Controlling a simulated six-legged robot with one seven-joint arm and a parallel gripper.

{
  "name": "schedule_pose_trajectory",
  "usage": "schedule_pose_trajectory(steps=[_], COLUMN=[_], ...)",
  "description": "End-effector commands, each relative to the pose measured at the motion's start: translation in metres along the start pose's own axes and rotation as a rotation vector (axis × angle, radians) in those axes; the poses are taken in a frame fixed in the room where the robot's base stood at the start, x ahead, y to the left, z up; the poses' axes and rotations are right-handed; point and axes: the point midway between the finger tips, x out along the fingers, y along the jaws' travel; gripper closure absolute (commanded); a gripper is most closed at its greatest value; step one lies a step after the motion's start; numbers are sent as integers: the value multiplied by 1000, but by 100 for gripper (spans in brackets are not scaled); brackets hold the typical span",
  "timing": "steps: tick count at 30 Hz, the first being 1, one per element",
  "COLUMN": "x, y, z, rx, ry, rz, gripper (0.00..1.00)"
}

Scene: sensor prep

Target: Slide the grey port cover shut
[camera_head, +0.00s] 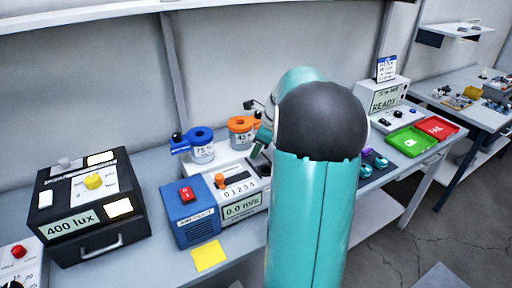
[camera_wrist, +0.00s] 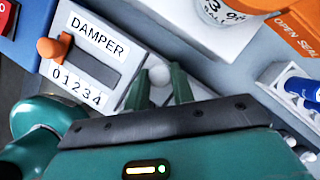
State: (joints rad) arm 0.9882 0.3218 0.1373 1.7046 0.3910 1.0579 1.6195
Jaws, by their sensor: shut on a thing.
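My gripper (camera_wrist: 161,84) reaches down beside the damper panel in the wrist view, its two green fingers shut around a small pale round knob (camera_wrist: 159,74). The knob appears to belong to the grey port cover, but the cover's plate and the port are not clearly visible, so I cannot tell how far it is slid. The same lever shows in the head view (camera_head: 220,180).
A blue box (camera_head: 193,215) with a red switch stands left of the 0.0 m/s display (camera_head: 243,208). Blue-ringed (camera_head: 200,150) and orange-ringed (camera_head: 241,130) cups stand behind. A black 400 lux box (camera_head: 90,205) is at left. Green (camera_head: 410,141) and red (camera_head: 437,128) trays lie right.

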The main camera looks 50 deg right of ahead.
Motion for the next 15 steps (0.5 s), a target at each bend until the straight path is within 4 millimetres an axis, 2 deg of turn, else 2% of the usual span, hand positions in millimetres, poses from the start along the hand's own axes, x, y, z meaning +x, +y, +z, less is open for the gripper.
schedule_pose_trajectory(steps=[7, 15], x=[-13, -15], y=[30, 38], z=[-28, -35], rx=[1, 1], ry=[1, 1], rz=[-2, 0], gripper=[100, 100])
